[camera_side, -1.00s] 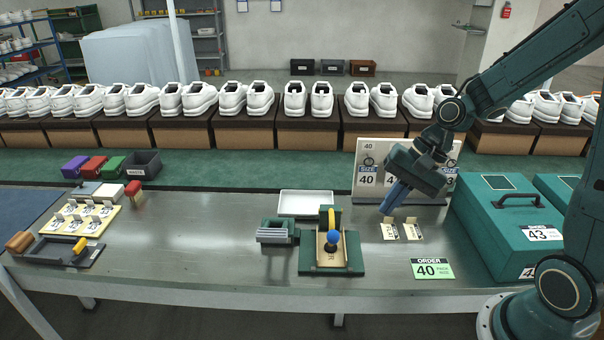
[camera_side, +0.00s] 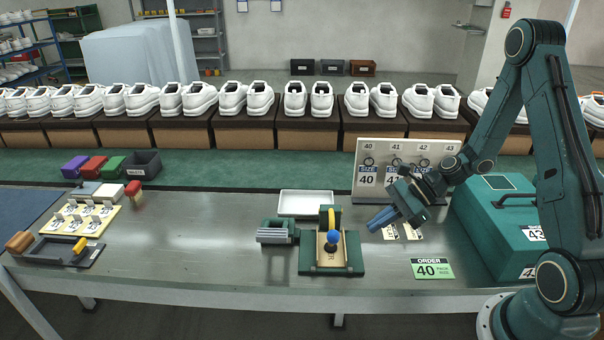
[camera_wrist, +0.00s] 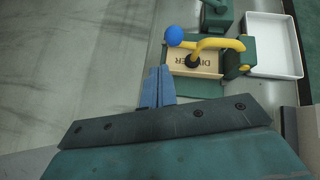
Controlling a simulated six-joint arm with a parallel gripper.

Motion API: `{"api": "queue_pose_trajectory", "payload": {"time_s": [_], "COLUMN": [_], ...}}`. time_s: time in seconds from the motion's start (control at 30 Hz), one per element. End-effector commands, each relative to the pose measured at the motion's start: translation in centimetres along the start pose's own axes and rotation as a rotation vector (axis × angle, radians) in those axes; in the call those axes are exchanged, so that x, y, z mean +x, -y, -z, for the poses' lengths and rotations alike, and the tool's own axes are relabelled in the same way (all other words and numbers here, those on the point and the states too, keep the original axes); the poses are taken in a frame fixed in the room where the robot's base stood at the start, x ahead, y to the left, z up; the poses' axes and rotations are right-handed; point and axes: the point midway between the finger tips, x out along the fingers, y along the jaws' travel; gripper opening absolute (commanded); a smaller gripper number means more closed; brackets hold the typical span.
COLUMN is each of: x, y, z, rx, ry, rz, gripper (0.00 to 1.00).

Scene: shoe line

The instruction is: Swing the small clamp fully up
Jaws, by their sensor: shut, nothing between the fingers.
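The small clamp has a yellow arm with a blue ball (camera_side: 333,237) at its end and a black pad beneath. It is mounted on a green fixture (camera_side: 311,262) holding a tan plate (camera_side: 331,258). In the wrist view, the yellow clamp arm (camera_wrist: 218,44) lies low across the tan plate, and the blue ball (camera_wrist: 174,36) sticks out past the plate's edge. My gripper (camera_side: 377,222) has blue fingers, shut and empty, tilted toward the fixture from its right, above the table. In the wrist view the shut fingertips (camera_wrist: 158,74) are apart from the clamp.
A green block with grey slots (camera_side: 273,232) stands left of the fixture, and a white tray (camera_side: 306,203) lies behind. Small tan cards (camera_side: 412,231) lie beneath my gripper. A size board (camera_side: 369,160) and teal box (camera_side: 499,240) stand right. The front table is mostly clear.

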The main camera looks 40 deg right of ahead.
Motion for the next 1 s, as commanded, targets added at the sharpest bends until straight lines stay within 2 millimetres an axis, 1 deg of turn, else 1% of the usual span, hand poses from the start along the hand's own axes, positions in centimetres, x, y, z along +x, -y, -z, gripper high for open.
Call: {"api": "queue_pose_trajectory", "payload": {"time_s": [0.03, 0.2, 0.4, 0.57, 1.0], "x": [0.2, 0.7, 0.9, 1.0, 1.1], "y": [0.1, 0.6, 0.9, 1.0, 1.0], "z": [0.7, 2.1, 3.2, 3.4, 3.4], "rx": [0.058, 0.216, 0.33, 0.361, 0.36], "ry": [0.021, 0.084, 0.13, 0.143, 0.143], "rz": [0.012, 0.051, 0.079, 0.085, 0.084], "gripper": [0.0, 0.0, 0.0, 0.0, 0.0]}}
